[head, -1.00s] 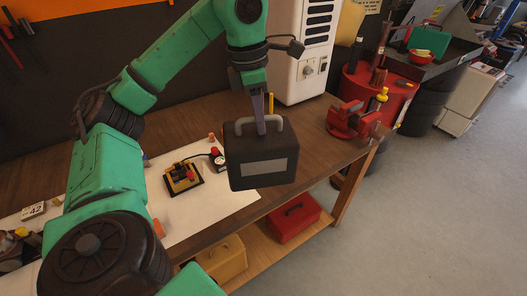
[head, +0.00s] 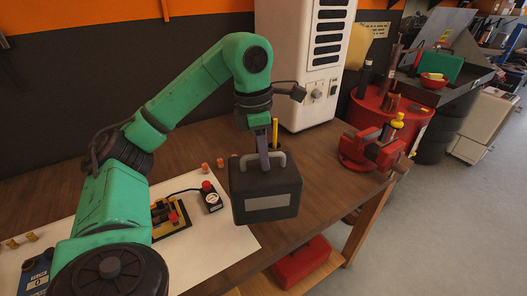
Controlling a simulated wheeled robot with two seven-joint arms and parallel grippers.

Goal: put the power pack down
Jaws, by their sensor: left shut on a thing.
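The power pack (head: 266,193) is a dark grey box with a light label on its front and a grey handle on top. My left gripper (head: 264,160) comes down from above and is shut on the handle. The pack hangs upright over the front part of the wooden workbench (head: 315,188), by the right end of the white sheet. I cannot tell how far its underside is above the bench. My right gripper is not in view.
A red vise (head: 368,151) stands at the bench's right end. A white vented cabinet (head: 302,60) stands at the back. A small gauge (head: 211,198) and a yellow-black device (head: 168,218) lie on the white sheet (head: 205,250). Bare bench lies right of the pack.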

